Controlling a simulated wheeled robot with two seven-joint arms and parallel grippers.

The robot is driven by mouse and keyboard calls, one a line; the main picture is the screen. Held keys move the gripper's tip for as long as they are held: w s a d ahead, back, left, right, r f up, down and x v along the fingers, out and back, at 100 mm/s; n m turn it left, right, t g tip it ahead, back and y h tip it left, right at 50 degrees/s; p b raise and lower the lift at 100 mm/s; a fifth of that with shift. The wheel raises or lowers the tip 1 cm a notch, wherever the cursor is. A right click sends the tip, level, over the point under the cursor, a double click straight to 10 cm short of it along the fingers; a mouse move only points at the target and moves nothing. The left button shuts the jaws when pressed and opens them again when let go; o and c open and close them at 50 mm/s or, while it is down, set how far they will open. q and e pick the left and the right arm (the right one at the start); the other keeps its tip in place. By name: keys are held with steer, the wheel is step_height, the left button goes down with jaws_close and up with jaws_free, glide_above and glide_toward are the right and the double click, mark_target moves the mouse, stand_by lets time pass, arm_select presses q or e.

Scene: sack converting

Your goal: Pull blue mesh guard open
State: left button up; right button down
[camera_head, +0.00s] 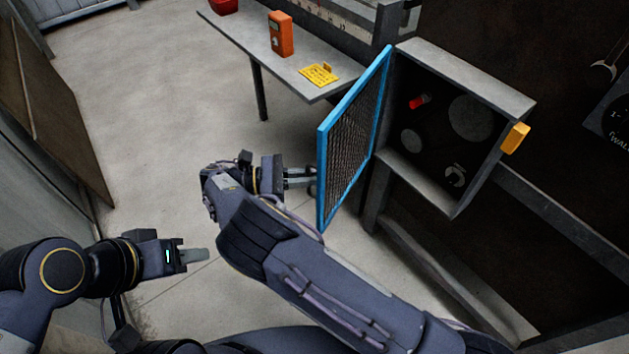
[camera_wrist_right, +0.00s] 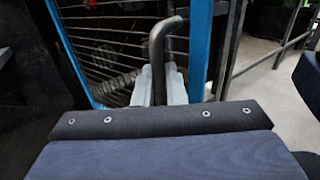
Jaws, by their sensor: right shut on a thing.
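The blue mesh guard (camera_head: 352,135) is a blue-framed panel with dark mesh. It stands swung out from the grey box (camera_head: 440,190), so the dark inside of the box shows. My right gripper (camera_head: 308,180) is at the near, outer side of the guard. In the right wrist view the gripper (camera_wrist_right: 160,88) is shut on the guard's grey bar handle (camera_wrist_right: 158,45), with the blue frame and mesh close behind. My left gripper (camera_head: 195,255) is at the lower left, away from the guard and empty; whether its fingers are apart is unclear.
Inside the box are a red part (camera_head: 419,101) and grey discs. A yellow block (camera_head: 515,138) sits on its right edge. A grey bench (camera_head: 270,55) behind holds an orange device (camera_head: 280,34) and a yellow tag (camera_head: 319,74). The floor left of the guard is clear.

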steer(key=shift+w+a, duration=0.2)
stand_by(0.3)
steer(key=c, duration=1.6)
jaws_free()
steer(key=shift+c, duration=0.2)
